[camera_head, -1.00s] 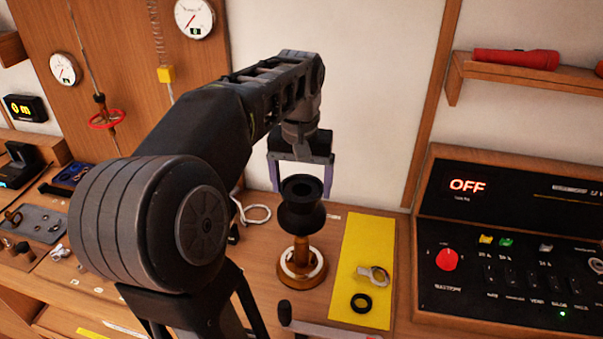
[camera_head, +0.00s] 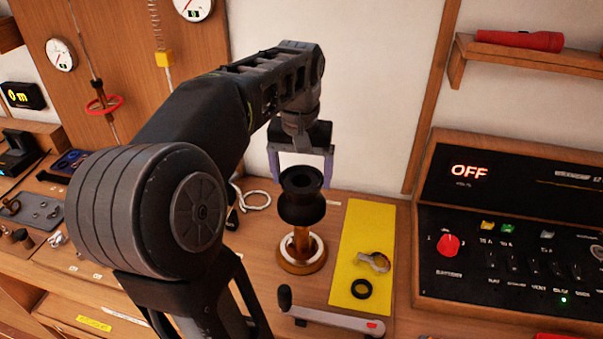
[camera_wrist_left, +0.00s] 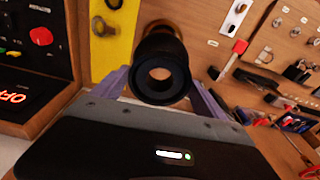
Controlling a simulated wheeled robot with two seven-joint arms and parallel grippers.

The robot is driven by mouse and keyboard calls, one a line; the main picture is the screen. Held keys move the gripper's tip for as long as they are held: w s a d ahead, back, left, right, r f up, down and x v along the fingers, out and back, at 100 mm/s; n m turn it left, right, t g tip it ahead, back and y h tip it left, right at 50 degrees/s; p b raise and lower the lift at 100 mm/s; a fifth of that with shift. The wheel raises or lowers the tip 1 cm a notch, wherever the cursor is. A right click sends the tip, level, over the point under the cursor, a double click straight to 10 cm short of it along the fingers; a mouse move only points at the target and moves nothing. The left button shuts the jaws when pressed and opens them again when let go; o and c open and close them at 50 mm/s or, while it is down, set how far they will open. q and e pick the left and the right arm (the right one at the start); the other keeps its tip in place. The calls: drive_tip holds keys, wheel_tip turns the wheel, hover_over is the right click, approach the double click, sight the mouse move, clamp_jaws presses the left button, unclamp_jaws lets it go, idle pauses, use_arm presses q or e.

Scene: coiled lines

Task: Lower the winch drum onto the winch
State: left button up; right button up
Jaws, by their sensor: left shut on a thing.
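The black winch drum (camera_head: 301,197) is held upright by my left gripper (camera_head: 301,175), whose two fingers close on its sides. The winch (camera_head: 301,255), a brass base with a white ring and a brass post, stands on the bench right below it. The drum hides the top of the post, so I cannot tell how far the post reaches into the drum. In the left wrist view the drum (camera_wrist_left: 160,76) sits between the fingers with its round bore facing the camera. My right gripper is not in view.
A yellow mat (camera_head: 366,226) with a metal fitting (camera_head: 376,262) and a black ring (camera_head: 361,289) lies right of the winch. A winch handle (camera_head: 332,318) lies in front. A black switch panel (camera_head: 510,240) stands at the right.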

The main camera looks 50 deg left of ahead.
sight(301, 205)
use_arm(q)
drive_tip(key=shift+f, duration=0.2)
idle(0.5)
drive_tip(key=shift+f+b, duration=5.3)
drive_tip(key=shift+f, duration=1.35)
drive_tip(key=o, duration=1.6)
drive_tip(key=shift+o, duration=0.2)
drive_tip(key=shift+r, duration=0.1)
wheel_tip(301, 205, up, 5)
drive_tip(key=p, duration=0.4)
